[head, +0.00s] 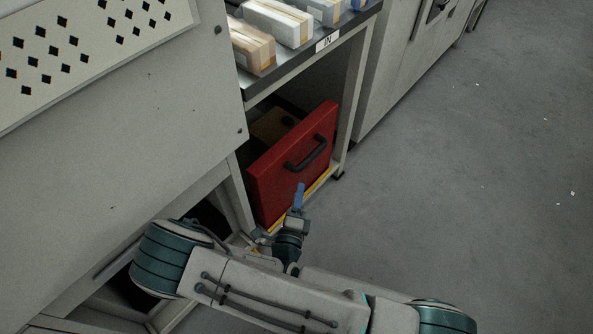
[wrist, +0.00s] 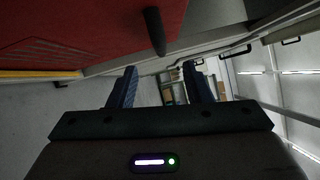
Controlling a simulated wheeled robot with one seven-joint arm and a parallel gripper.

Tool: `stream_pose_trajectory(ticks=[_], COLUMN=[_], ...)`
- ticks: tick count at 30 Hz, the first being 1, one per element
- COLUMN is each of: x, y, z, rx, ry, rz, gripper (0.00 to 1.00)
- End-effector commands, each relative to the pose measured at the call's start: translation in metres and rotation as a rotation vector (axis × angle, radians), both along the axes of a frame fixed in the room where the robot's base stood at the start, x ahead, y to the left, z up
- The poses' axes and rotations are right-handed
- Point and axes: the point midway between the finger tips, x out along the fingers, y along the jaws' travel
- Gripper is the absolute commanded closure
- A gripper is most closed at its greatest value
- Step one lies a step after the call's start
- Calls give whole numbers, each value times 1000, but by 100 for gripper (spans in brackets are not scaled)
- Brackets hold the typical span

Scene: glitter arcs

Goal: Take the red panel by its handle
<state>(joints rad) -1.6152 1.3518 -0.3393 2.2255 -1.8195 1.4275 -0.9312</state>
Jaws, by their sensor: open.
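The red panel (head: 290,165) leans, tilted, in the lower bay of a bench, with a black bar handle (head: 306,153) on its front face. In the wrist view the red panel (wrist: 85,35) fills the upper left, and the dark handle (wrist: 155,31) projects from it near the top middle. My gripper (head: 299,196) is low in front of the panel, below the handle. In the wrist view its two blue fingers (wrist: 160,87) are spread apart with nothing between them. The handle appears beyond and above the fingers, apart from them.
A shelf (head: 317,52) marked "IN" holds several wrapped packages (head: 277,22) above the bay. A brown box (head: 275,124) sits behind the panel. A yellow strip (head: 318,186) edges the bay floor. A large grey cabinet (head: 110,130) stands left; the floor (head: 470,180) at right is clear.

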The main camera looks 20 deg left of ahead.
Motion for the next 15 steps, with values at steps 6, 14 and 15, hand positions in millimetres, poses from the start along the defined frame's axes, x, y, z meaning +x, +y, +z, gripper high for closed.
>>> stream_pose_trajectory(ticks=[6, 14, 15], x=[44, 70, 72], y=[4, 8, 8], z=[2, 6, 6], rx=[5, 3, 4], ry=[0, 1, 1], rz=[-6, -4, -4], gripper=[55, 55, 55])
